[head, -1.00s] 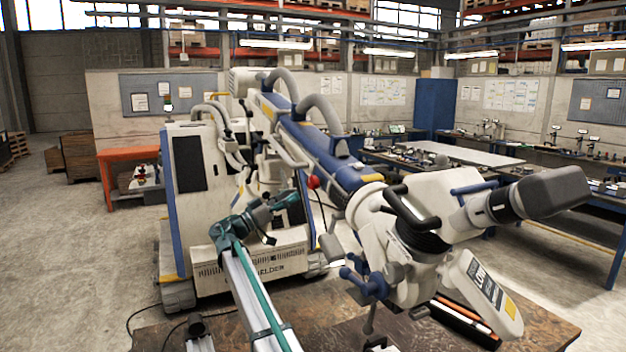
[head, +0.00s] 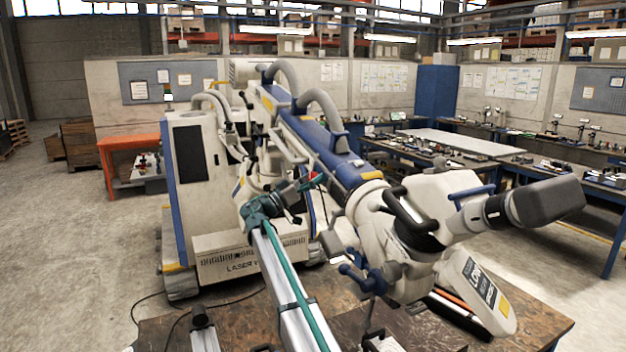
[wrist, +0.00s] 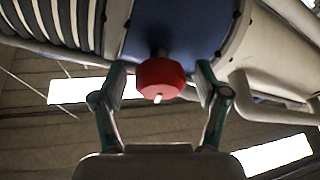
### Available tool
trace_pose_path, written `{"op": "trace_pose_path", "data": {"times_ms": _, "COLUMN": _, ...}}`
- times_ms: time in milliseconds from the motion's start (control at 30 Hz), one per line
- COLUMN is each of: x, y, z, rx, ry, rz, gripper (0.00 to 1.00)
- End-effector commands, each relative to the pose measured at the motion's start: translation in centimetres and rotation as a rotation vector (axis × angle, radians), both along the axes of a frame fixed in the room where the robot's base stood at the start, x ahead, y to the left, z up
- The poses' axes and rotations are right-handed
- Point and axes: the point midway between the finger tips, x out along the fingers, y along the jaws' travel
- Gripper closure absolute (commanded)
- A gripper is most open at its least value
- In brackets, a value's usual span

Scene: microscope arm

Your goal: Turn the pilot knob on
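The pilot knob (wrist: 161,76) is red with a short white mark, and sits on the underside of a blue arm section (wrist: 175,25). In the wrist view my gripper (wrist: 160,72) is open, with one finger on each side of the knob. Gaps show between the knob and both fingers, so it is not clamped. In the head view, a small bit of red, the knob (head: 318,180), shows under the long blue and white microscope arm (head: 335,160), with my gripper (head: 308,184) right at it and partly covering it.
A pale curved tube (wrist: 265,108) lies close to the right finger. A ribbed hose (wrist: 50,22) is at upper left. The microscope head (head: 440,225) hangs to the right of my arm. A wooden table (head: 420,328) is below.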

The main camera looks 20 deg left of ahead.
Motion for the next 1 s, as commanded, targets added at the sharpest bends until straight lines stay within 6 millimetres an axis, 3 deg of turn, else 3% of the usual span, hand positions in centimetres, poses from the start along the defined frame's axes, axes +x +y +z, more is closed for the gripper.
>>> {"op": "trace_pose_path", "data": {"times_ms": 33, "x": -0.01, "y": 0.01, "z": 0.00, "rx": 0.000, "ry": 0.000, "rz": 0.000, "gripper": 0.36}}
{"op": "trace_pose_path", "data": {"times_ms": 333, "x": -0.02, "y": 0.01, "z": 0.00, "rx": 0.000, "ry": 0.000, "rz": 0.000, "gripper": 0.86}}
{"op": "trace_pose_path", "data": {"times_ms": 667, "x": -0.07, "y": -0.04, "z": -0.21, "rx": -0.031, "ry": 0.028, "rz": 0.000, "gripper": 0.86}}
{"op": "trace_pose_path", "data": {"times_ms": 1000, "x": -0.14, "y": -0.08, "z": -0.49, "rx": -0.190, "ry": 0.172, "rz": 0.001, "gripper": 0.86}}
